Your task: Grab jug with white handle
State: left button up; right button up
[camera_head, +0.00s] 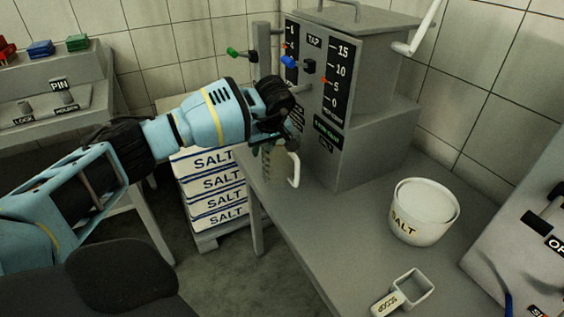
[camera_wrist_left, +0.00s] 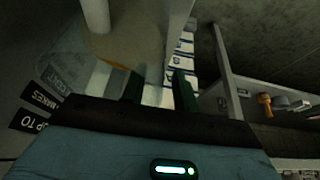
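The jug (camera_head: 273,168) stands at the near left corner of the grey machine's table, with its white handle (camera_head: 294,170) on its right side. Its upper part is hidden behind my left gripper (camera_head: 278,128), which is just above it, in front of the machine's scale panel. In the left wrist view the two dark green fingers of my left gripper (camera_wrist_left: 158,88) stand apart, with a pale surface showing between them. A round tan shape lies beyond them; I cannot tell surely whether it is the jug. I cannot tell whether the fingers touch the jug. My right gripper is not in view.
The grey machine (camera_head: 365,125) with knobs and scales stands behind the gripper. A white salt tub (camera_head: 418,225) and a scoop (camera_head: 405,292) are on the grey table (camera_head: 330,235).

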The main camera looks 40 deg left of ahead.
pick_arm(q)
grip_shut()
dwell(1.3)
jog(key=shift+r, duration=0.15)
